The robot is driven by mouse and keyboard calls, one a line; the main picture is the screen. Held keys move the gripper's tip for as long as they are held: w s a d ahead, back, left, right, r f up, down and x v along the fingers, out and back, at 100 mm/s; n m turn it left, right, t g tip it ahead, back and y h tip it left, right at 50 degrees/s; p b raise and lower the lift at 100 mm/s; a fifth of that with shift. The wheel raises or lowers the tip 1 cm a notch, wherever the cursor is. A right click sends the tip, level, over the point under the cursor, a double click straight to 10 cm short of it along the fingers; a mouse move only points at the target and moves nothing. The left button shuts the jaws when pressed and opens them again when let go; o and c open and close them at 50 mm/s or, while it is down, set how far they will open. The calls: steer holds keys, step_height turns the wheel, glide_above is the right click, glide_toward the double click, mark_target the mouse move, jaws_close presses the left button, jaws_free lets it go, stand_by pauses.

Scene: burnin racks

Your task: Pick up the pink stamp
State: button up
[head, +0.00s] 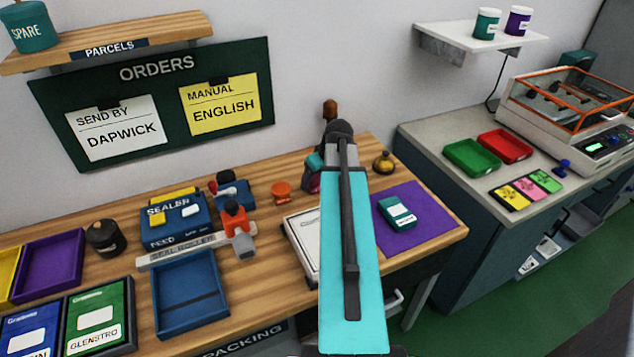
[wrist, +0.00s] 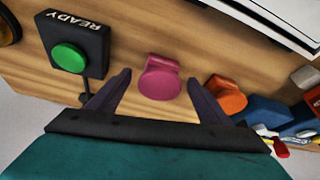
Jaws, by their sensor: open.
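The pink stamp (wrist: 159,79) stands on the wooden bench in the wrist view, with a rounded top and a flat-edged part. My gripper (wrist: 158,82) is open, one dark finger to each side of the stamp in the picture. Clear gaps show between stamp and fingers, and nothing is held. How far the fingertips are above the bench is hard to tell. In the head view my turquoise arm hides much of this spot; only a small dark pink patch (head: 311,183) shows beside it, likely the stamp.
An orange stamp (wrist: 226,94) stands close to the right of the pink one. A black READY box (wrist: 76,45) with a green button is close on the left. A blue item (wrist: 268,112) lies farther right. Bare wood surrounds the pink stamp.

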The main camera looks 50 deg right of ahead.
steer(key=shift+w+f, duration=0.2)
steer(key=shift+f, duration=0.25)
steer(key=shift+c, duration=0.2)
steer(key=c, duration=1.1)
